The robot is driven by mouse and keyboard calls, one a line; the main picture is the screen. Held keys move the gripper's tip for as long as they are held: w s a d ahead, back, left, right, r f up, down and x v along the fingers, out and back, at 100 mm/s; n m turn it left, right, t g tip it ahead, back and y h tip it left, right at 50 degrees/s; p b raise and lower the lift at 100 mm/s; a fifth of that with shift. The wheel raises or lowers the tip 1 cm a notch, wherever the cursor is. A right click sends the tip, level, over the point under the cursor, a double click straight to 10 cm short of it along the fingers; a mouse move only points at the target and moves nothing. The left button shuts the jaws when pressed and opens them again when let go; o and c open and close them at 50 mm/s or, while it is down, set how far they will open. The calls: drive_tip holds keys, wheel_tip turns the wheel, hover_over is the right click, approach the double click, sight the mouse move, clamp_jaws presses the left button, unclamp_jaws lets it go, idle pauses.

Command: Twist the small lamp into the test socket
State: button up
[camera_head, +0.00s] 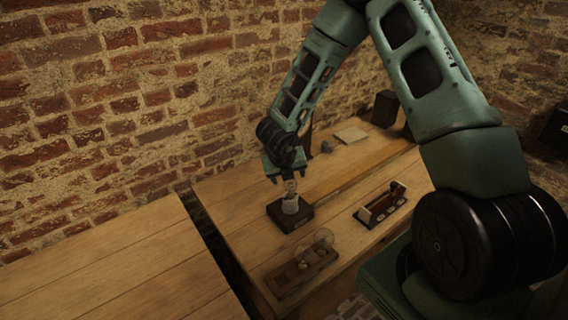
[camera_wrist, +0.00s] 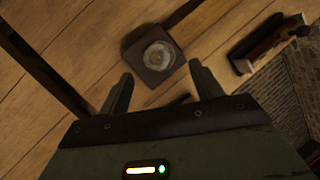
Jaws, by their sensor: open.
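The test socket (camera_head: 290,207) is a pale round holder on a dark square block (camera_head: 278,214) on the wooden bench. A small glass lamp (camera_head: 290,187) appears to stand upright in it, just below my gripper (camera_head: 285,174). In the wrist view, the round clear top of the lamp (camera_wrist: 158,56) shows over the dark block (camera_wrist: 183,61). My gripper (camera_wrist: 160,71) is open, its two fingers apart on either side of the lamp's line. I cannot tell how deep the lamp sits or whether the fingertips reach its glass.
A wooden rack (camera_head: 290,277) with a larger glass globe (camera_head: 323,237) stands at the front. A dark tray (camera_head: 382,206) with a brown and white piece lies to the right. A pale pad (camera_head: 350,134) and dark box (camera_head: 385,108) are at the back. A gap splits the benches.

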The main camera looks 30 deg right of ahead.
drive_tip(key=v, duration=0.9)
drive_tip(key=shift+s+r, duration=0.2)
drive_tip(key=shift+r, duration=0.05)
drive_tip(key=shift+a, duration=0.15)
